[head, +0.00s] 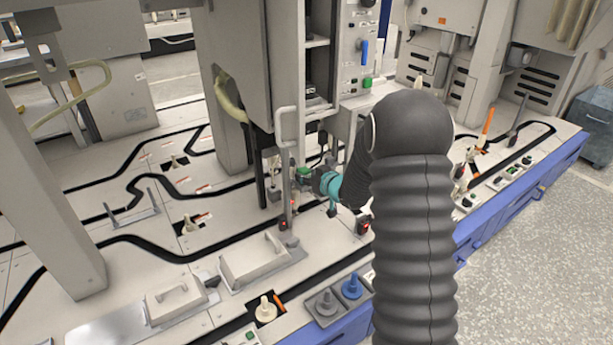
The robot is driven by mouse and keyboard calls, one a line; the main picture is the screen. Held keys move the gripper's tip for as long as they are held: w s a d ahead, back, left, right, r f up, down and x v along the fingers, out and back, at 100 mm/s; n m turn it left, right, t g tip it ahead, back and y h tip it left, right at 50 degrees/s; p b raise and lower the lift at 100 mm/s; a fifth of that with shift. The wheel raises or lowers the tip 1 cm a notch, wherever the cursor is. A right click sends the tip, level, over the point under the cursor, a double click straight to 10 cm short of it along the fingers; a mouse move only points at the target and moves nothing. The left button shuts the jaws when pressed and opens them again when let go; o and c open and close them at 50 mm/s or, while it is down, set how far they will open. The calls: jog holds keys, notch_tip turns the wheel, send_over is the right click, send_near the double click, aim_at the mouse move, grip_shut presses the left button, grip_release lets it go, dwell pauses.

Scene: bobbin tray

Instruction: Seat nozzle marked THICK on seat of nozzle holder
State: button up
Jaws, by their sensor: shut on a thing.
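My gripper (308,181) is at the machine's vertical post, left of the dark bellows-covered arm, with its teal part just behind the fingers. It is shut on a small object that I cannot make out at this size. A grey two-place tray (325,322) at the front edge holds a grey knobbed piece (326,302) and a blue knobbed piece (352,286). A cream knobbed piece (265,308) stands on a black patch left of the tray. No THICK mark is readable, and I cannot tell which part is the nozzle holder or its seat.
A vertical handrail (287,155) and a grey machine column (222,90) stand close to the gripper. Lidded boxes with handles (255,262) sit in front on the pale deck. Small switches and levers (487,125) line the right edge. Grey floor (530,240) is clear at right.

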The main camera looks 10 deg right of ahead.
dwell(0.4)
jog(key=o, duration=1.2)
